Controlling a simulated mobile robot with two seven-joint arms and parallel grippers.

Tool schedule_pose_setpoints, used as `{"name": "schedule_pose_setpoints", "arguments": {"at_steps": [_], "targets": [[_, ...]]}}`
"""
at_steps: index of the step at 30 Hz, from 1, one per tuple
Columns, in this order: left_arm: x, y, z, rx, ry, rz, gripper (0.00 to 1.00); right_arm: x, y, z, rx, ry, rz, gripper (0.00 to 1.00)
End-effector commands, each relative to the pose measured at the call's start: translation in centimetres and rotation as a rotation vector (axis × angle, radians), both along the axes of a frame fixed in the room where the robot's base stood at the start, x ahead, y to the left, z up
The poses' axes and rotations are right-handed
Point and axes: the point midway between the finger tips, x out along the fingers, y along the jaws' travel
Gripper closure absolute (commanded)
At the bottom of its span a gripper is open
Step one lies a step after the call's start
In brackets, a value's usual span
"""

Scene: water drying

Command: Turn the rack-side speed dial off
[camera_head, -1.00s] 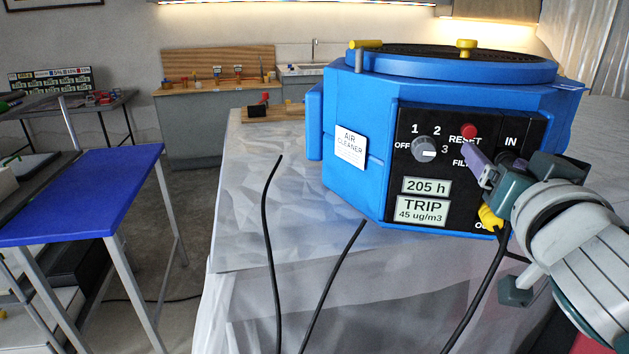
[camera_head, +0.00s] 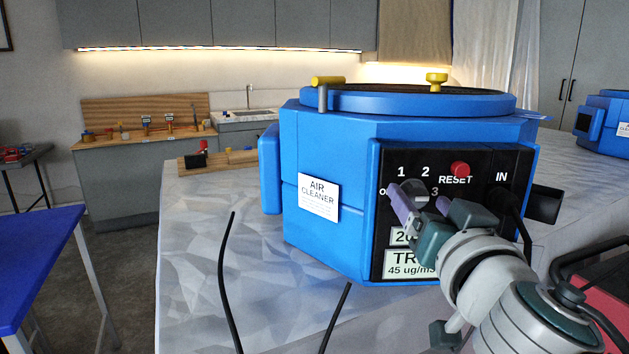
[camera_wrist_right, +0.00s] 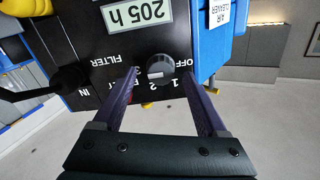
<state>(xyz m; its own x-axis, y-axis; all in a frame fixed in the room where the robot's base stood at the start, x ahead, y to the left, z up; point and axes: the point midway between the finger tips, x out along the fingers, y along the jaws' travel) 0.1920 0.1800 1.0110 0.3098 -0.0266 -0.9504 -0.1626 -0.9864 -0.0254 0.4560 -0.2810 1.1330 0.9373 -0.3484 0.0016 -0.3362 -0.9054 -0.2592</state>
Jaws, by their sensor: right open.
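The speed dial (camera_head: 419,190) is a grey round knob on the black front panel (camera_head: 378,262) of the blue air cleaner (camera_head: 330,130), with OFF, 1, 2 and 3 around it. In the right wrist view the dial (camera_wrist_right: 160,68) shows upside down, its pale mark away from OFF. My right gripper (camera_head: 420,197) is open in front of the panel, its purple fingers either side of the dial. In the right wrist view the gripper (camera_wrist_right: 165,72) shows gaps beside the dial, with no clear contact. The fingers partly hide the dial in the head view. My left gripper is out of view.
A red RESET button (camera_head: 460,169) sits right of the dial. Black cables run near the panel's right side and in front of the draped table (camera_head: 195,250). A blue table (camera_head: 40,250) stands at left, and another blue unit (camera_head: 605,118) at far right.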

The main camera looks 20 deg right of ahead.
Motion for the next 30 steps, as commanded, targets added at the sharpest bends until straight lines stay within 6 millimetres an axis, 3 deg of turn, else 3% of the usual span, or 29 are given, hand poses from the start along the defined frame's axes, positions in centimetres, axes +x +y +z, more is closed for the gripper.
{"name": "schedule_pose_setpoints", "arguments": {"at_steps": [12, 30], "targets": [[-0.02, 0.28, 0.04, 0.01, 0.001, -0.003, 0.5, -0.18, 0.08, -0.01, 0.0, 0.0, -0.002, 0.28], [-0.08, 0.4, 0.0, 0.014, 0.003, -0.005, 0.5, -0.17, 0.07, -0.01, 0.0, 0.0, -0.002, 0.95]]}}
